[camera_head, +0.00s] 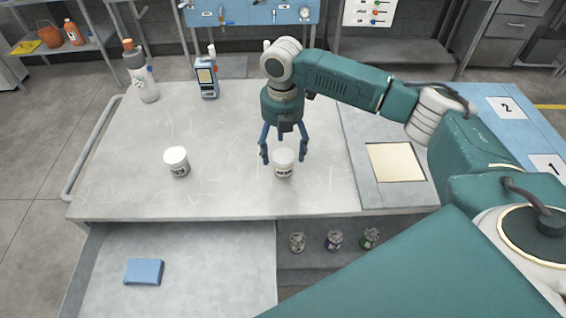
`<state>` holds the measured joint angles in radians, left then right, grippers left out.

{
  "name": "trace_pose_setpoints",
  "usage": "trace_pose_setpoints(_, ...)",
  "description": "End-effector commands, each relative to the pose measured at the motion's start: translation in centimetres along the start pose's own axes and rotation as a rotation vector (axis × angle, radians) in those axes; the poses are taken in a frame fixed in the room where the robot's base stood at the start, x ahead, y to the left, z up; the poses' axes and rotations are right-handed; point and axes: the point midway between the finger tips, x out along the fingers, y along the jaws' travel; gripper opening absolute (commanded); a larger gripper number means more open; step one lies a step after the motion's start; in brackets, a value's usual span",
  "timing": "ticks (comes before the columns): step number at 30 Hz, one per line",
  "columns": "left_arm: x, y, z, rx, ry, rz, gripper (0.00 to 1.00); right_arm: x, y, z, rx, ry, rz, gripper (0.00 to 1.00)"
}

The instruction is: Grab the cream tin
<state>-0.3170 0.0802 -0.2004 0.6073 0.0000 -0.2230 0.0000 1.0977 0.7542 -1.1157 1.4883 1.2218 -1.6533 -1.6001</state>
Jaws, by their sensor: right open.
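Two small whitish tins with dark lettering stand upright on the grey worktop. One tin (284,166) is near the middle, and the other tin (177,162) is to its left. Their colours look much alike, so I cannot tell for sure which is the cream one. My right gripper (284,154) points down over the middle tin. Its blue fingers are open, one on each side of that tin in the picture. I cannot tell whether they touch it. My left gripper is out of view.
A pale square pad (395,162) lies right. Below are a blue cloth (144,272) and several small cans (334,240). The worktop between the tins is clear.

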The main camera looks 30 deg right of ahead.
Motion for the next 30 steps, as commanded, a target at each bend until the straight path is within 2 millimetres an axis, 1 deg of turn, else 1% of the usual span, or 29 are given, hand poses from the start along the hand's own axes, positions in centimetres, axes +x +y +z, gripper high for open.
trace_pose_setpoints(1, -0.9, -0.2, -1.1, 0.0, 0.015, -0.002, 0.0, 0.5, -0.3, 0.0, 0.002, 0.003, -0.007, 0.72)
trace_pose_setpoints(3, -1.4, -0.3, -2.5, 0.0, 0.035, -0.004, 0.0, 1.6, -0.3, 0.1, 0.0, 0.003, -0.005, 0.72)
trace_pose_setpoints(6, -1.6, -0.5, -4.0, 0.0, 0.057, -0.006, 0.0, 2.9, -0.2, 0.1, 0.0, 0.002, -0.003, 0.72)
trace_pose_setpoints(8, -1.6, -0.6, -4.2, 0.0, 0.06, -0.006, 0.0, 3.3, -0.2, 0.1, 0.0, 0.001, -0.002, 0.72)
trace_pose_setpoints(10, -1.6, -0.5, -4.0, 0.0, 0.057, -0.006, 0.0, 3.6, -0.2, 0.1, -0.001, 0.0, -0.001, 0.72)
trace_pose_setpoints(15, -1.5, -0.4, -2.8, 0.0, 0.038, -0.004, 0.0, 3.6, -0.2, 0.1, -0.001, 0.0, -0.001, 0.72)
trace_pose_setpoints(17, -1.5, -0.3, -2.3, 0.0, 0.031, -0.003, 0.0, 3.6, -0.2, 0.1, -0.001, 0.0, -0.001, 0.63)
trace_pose_setpoints(18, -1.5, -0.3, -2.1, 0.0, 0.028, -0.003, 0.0, 3.6, -0.2, 0.1, -0.001, 0.0, -0.001, 0.55)
trace_pose_setpoints(20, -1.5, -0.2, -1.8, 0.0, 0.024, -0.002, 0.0, 3.6, -0.2, 0.1, -0.001, 0.0, -0.001, 0.43)
trace_pose_setpoints(21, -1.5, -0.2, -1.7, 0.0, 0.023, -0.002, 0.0, 3.6, -0.2, 0.1, -0.001, 0.0, -0.001, 0.35)
trace_pose_setpoints(24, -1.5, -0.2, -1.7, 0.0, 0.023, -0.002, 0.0, 3.6, -0.2, 0.1, 0.0, 0.0, -0.001, 0.18)
trace_pose_setpoints(30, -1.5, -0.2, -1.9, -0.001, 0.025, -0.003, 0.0, 3.5, -0.2, 0.1, 0.0, 0.0, 0.0, 0.18)
